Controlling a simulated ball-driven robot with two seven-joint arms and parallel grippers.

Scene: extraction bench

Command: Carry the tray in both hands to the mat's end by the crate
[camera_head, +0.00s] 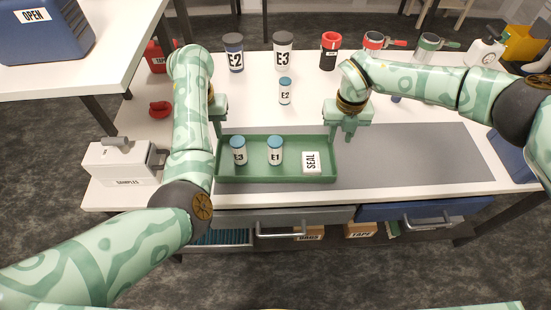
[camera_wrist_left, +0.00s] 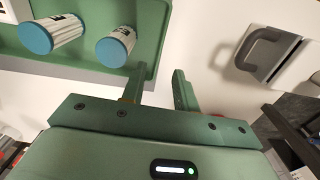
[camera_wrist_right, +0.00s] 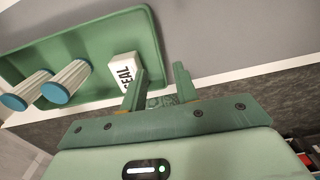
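The green tray (camera_head: 277,179) lies on the left end of the grey mat (camera_head: 420,158). It holds white jars with blue lids, E3 (camera_head: 239,152) and E1 (camera_head: 275,152), and a white SEAL box (camera_head: 312,162). My left gripper (camera_head: 218,128) is at the tray's left end; in the left wrist view its open fingers (camera_wrist_left: 158,88) stand on either side of the wall. My right gripper (camera_head: 342,132) is at the right end; in the right wrist view its open fingers (camera_wrist_right: 160,85) also straddle the wall. A blue crate (camera_head: 515,158) shows partly at the mat's right end.
The mat right of the tray is clear. A white SAMPLES box (camera_head: 118,165) is at the left. Drawers (camera_head: 290,215) lie below the bench's front edge.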

